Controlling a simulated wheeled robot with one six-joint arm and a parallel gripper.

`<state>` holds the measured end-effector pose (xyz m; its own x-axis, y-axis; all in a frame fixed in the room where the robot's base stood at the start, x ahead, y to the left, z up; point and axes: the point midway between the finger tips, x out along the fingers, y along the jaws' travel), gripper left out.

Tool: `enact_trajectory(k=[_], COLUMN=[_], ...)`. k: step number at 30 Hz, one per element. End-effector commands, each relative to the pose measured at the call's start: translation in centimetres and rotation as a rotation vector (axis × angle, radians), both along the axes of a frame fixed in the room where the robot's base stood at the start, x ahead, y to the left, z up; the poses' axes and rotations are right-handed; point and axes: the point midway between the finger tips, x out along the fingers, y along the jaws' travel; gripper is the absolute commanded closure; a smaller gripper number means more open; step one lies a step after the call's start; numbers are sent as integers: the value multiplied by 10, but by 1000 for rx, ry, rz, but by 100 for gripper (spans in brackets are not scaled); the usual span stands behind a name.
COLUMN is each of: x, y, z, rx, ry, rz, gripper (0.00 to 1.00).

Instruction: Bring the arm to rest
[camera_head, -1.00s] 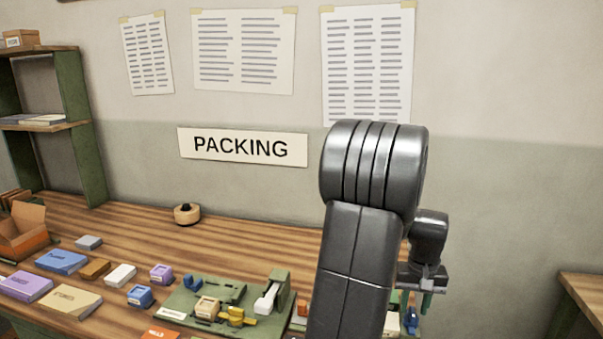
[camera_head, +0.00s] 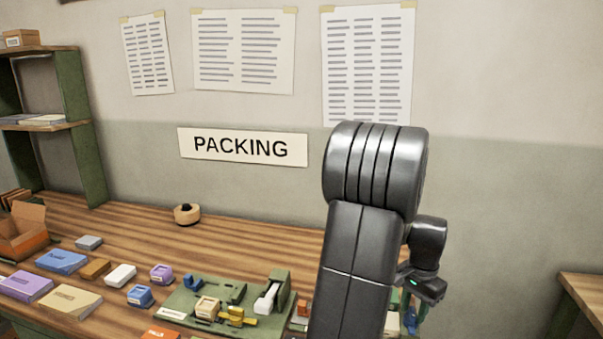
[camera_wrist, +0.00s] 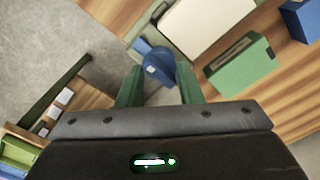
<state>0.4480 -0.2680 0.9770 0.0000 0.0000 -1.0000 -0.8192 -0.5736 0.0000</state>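My arm (camera_head: 365,240) stands upright at the right of the head view, folded over at its top. My gripper hangs beyond it on the right; its fingers are hard to make out there. In the wrist view my gripper (camera_wrist: 158,67) shows two green fingers apart, with a gap between them. A blue object (camera_wrist: 159,66) appears in line with this gap, and it seems to lie beyond the fingertips. I see nothing clearly held.
The wooden bench (camera_head: 240,235) carries a green tray (camera_head: 185,297) of small parts, several coloured boxes, a tape roll (camera_head: 187,214) and an open orange carton (camera_head: 22,232). Another wooden surface (camera_head: 585,295) stands at right. The wrist view shows a green box (camera_wrist: 240,65) and grey floor (camera_wrist: 50,40).

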Motion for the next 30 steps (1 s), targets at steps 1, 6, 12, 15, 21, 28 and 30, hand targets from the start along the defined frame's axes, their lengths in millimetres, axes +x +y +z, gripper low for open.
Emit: enact_trajectory(k=[1,6,12,15,21,28,30], x=[0,0,0,0,0,1,3], y=[0,0,0,0,0,2,6], z=[0,0,0,0,0,2,6], rx=[0,0,0,0,0,0,0], ry=[0,0,0,0,0,-4,-9], rz=[-35,-152,-237,-254,-260,-252,-241], gripper=[67,67,67,67,67,67,67])
